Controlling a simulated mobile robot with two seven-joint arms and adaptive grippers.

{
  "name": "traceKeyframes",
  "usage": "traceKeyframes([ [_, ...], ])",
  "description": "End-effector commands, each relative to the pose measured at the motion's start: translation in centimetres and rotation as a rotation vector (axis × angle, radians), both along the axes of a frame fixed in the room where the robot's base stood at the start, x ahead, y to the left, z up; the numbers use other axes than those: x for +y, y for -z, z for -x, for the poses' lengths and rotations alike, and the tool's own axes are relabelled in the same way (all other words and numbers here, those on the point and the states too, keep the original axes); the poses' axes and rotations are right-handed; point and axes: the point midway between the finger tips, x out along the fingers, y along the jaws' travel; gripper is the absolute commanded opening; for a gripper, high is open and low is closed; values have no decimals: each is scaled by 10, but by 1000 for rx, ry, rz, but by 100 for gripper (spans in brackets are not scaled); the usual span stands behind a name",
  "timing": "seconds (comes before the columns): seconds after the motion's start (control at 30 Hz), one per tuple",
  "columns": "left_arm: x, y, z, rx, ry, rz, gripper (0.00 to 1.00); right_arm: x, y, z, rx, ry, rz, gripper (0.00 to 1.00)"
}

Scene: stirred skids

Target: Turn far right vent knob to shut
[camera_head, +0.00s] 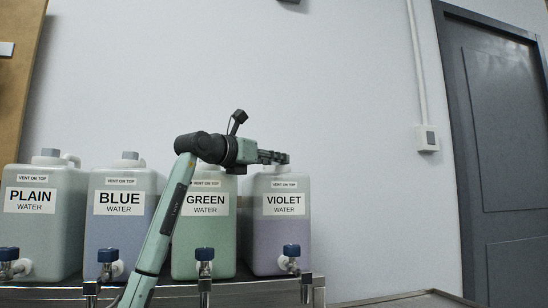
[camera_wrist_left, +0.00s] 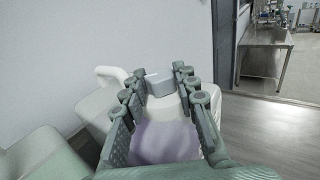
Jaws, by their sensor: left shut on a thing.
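The violet water container (camera_head: 284,232) is at the right end of a row of jugs in the head view. Its vent knob, a grey cap (camera_wrist_left: 172,87), is on top and shows between my left fingers in the wrist view. My left gripper (camera_head: 284,158) reaches in level above this container, its fingers shut on the knob from both sides. In the head view the fingers largely hide the knob. The angle of the knob is hard to tell. My right gripper is not in view.
The green (camera_head: 222,246), blue (camera_head: 95,235) and plain (camera_head: 28,235) water containers stand to the left, with blue-handled taps in front. A wall is close behind. A grey door (camera_head: 500,130) is at the right. A metal table (camera_wrist_left: 264,45) stands far off.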

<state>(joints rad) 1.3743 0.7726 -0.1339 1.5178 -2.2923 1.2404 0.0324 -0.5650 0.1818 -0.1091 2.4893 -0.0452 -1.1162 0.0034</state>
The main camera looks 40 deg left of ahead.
Motion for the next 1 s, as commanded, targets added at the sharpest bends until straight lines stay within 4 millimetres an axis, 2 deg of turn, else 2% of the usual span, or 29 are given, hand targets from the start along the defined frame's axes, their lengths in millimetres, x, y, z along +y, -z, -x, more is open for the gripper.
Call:
traceKeyframes([
  [0.27, 0, 1, 0, 1, 3, 2, 0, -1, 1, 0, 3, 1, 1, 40],
  [0.3, 0, 1, 0, 1, 3, 2, 32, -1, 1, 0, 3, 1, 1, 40],
  [0.47, 0, 1, 0, 1, 2, 1, 50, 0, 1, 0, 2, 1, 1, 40],
  [0.77, 0, -1, 0, -1, 2, 1, 50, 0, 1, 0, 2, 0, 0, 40],
  [0.87, 0, -10, 1, -3, 2, 1, 50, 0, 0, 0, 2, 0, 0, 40],
  [1.0, 0, -32, 1, -5, 2, 2, 50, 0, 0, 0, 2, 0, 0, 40],
])
